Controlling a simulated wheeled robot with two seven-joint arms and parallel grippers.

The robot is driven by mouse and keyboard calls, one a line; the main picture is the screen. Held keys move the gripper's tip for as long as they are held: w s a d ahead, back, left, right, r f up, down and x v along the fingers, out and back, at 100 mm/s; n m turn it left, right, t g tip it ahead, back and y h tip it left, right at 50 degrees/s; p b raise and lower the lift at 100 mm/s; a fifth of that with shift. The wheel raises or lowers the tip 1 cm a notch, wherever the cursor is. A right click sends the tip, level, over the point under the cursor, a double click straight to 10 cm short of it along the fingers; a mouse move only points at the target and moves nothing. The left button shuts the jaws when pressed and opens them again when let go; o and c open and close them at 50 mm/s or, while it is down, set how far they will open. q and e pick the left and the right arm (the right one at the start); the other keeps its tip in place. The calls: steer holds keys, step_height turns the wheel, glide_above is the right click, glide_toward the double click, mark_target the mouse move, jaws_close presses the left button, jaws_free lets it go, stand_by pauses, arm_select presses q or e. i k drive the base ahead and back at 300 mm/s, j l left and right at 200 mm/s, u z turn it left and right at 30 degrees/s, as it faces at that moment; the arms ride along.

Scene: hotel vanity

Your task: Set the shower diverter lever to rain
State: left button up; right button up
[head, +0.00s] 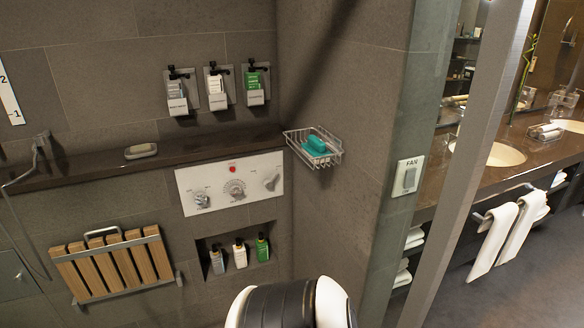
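A white shower control panel (214,179) is on the dark tiled wall, below the ledge. It bears a metal knob (202,201) on its left, a round marked dial (234,190) in the middle and a small grey lever (271,181) on its right. A red dot (232,169) is above the dial. The labels are too small to read, so I cannot tell which control is the diverter or where it is set. Neither gripper shows; only a white and black rounded part of my own body rises at the bottom centre.
A wall niche (204,246) with several bottles lies under the panel. A wire basket (318,158) with a teal item juts out at its right. A stone ledge (90,172) runs above. A folded slatted seat (113,263) hangs lower left. Dispensers (216,88) hang above.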

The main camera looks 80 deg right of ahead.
mark_target(268, 184)
steer(key=z, duration=2.1)
